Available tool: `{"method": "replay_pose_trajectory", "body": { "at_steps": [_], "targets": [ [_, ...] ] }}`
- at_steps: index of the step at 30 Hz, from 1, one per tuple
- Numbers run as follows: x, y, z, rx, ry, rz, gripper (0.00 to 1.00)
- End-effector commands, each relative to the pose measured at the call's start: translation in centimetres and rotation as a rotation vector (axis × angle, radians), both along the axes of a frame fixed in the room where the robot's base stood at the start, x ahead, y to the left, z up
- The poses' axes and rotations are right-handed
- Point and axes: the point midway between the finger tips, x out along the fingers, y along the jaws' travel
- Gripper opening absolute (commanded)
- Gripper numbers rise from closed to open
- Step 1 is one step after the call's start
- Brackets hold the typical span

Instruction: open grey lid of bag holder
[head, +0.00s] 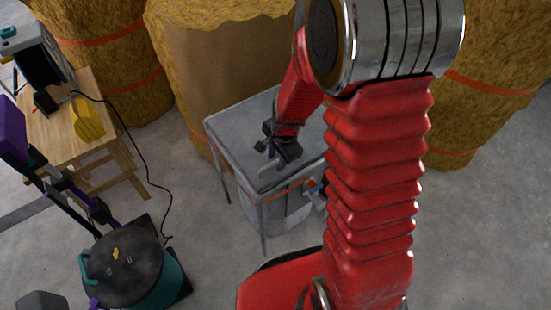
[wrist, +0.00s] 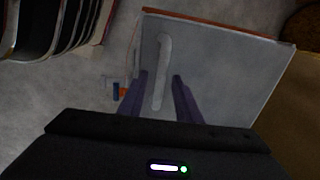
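The bag holder is a grey box on thin legs, and its flat grey lid (head: 232,128) lies closed on top in the head view. The lid (wrist: 235,65) also fills much of the wrist view. A light grey bar handle (wrist: 163,65) runs along the lid near one edge. My gripper (head: 270,150) is over the front part of the lid, close to the handle. In the wrist view my gripper (wrist: 160,85) has its two dark fingers apart, with the handle's lower end between them. Whether the fingers touch the handle or the lid cannot be told.
A wooden table (head: 65,125) with a yellow block (head: 87,118) stands at the left. A dark round-topped teal drum (head: 130,265) stands at the front left. Straw bales (head: 215,75) stand behind the holder. A black cable (head: 148,180) lies on the floor between table and holder.

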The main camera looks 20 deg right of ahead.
Motion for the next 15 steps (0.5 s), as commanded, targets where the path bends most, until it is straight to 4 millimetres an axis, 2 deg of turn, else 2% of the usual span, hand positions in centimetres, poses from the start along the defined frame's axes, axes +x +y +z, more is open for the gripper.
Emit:
{"method": "replay_pose_trajectory", "body": {
  "at_steps": [9, 15],
  "targets": [
    [0.05, 0.00, -0.12, 0.000, -0.001, 0.000, 0.30],
    [0.04, -0.01, -0.12, 0.000, 0.000, 0.000, 0.16]
  ]
}}
